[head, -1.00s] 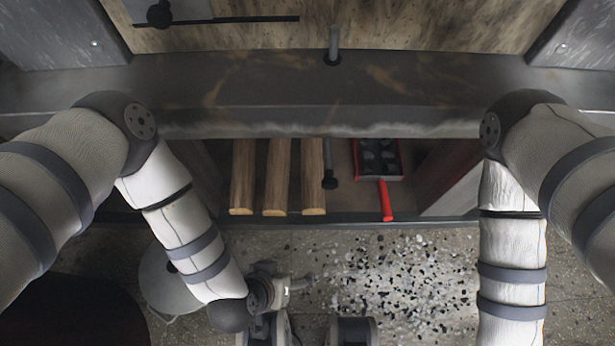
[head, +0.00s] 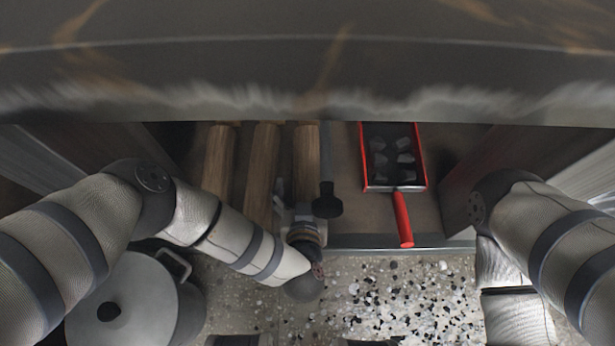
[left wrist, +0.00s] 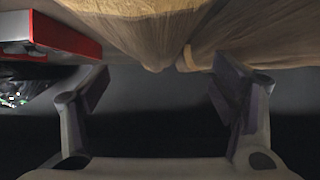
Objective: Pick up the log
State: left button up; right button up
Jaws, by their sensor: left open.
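Three brown wooden logs lie side by side on the shelf under the counter in the head view: a left log (head: 219,160), a middle log (head: 262,165) and a right log (head: 306,150). My left gripper (head: 290,207) is at the shelf's front, by the near ends of the middle and right logs, partly covering them. In the left wrist view, the open fingers (left wrist: 160,92) are apart with nothing between them. Log ends (left wrist: 140,30) fill the top of that view, just beyond the fingertips. My right gripper is out of view; only its arm shows.
A red-rimmed tray of dark coals (head: 395,160) with a red handle (head: 403,220) lies right of the logs. The counter edge (head: 300,100) overhangs the shelf. A lidded pot (head: 130,305) stands on the floor at left.

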aim_at(307, 181)
pick_arm(q)
jog(key=b+x, duration=0.1)
jog(key=x, duration=0.1)
jog(key=b+x, duration=0.1)
jog(key=x, duration=0.1)
jog(key=shift+d+f, duration=0.2)
jog(key=shift+f, duration=0.25)
jog(key=shift+r, duration=0.2)
jog(key=c, duration=1.9)
grip_shut()
jog(key=shift+r, duration=0.15)
